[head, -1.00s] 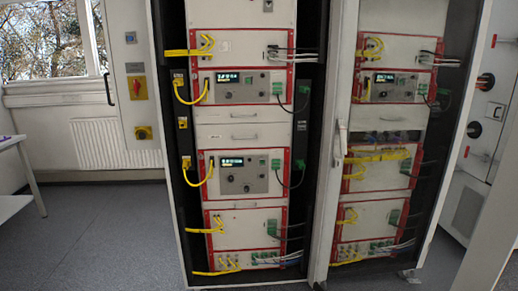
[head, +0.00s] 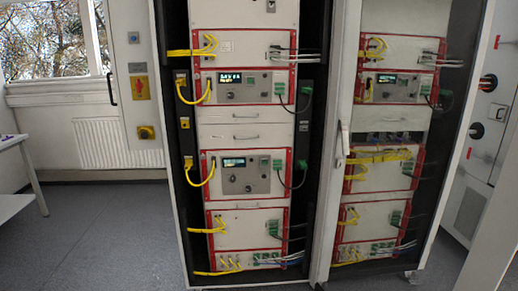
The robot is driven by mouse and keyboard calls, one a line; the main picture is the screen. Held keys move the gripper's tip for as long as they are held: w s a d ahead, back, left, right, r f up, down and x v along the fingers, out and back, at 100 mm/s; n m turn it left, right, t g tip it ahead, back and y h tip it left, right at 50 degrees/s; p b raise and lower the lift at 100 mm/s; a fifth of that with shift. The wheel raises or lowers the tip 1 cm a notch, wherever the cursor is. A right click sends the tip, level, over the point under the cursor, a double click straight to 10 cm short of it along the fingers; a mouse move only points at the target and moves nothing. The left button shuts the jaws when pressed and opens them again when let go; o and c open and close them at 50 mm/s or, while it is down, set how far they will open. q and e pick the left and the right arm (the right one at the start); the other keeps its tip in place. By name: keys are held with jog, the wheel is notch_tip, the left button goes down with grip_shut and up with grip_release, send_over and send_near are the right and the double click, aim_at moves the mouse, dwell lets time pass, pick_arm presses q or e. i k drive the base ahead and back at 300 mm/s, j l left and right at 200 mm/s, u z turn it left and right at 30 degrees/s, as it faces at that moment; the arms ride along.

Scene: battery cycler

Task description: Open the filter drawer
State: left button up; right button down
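The left rack cabinet (head: 169,130) stands in the middle of the head view. Between its upper and lower red-framed units are two pale drawer fronts, one above the other. The upper drawer front (head: 220,115) has a small horizontal handle (head: 245,115), and the lower drawer front (head: 215,132) has one too (head: 246,138). Both look closed. I cannot read a label that tells which is the filter drawer. Neither of my grippers is in view.
Yellow cables (head: 182,95) loop on the rack's left side and black cables (head: 304,101) on its right. A glazed door (head: 340,165) with a handle stands right of it. A table (head: 18,175) is at far left. The grey floor (head: 110,235) at left is clear.

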aim_at(273, 113)
jog(key=l+u, duration=0.15)
jog(key=u, duration=0.2)
jog(key=l+u, duration=0.35)
jog(key=l, duration=0.55)
jog(key=k+l+u, duration=0.1)
jog(key=l+u, duration=0.25)
jog(key=l, duration=0.5)
jog(key=k+l, duration=0.1)
jog(key=l, duration=0.9)
jog(key=k+l, duration=0.15)
jog(key=l, duration=0.35)
jog(key=k+l, duration=0.1)
jog(key=l, duration=0.4)
jog(key=l+u, duration=0.1)
jog(key=l, duration=0.4)
jog(key=k+l, duration=0.15)
jog(key=l, duration=0.35)
jog(key=j, duration=0.55)
jog(key=i+j+z, duration=0.2)
jog(key=j, duration=0.9)
jog(key=j+z, duration=0.2)
jog(key=j, duration=0.9)
jog(key=i+j+z, duration=0.35)
jog(key=i+j, duration=0.45)
jog(key=i+l, duration=0.05)
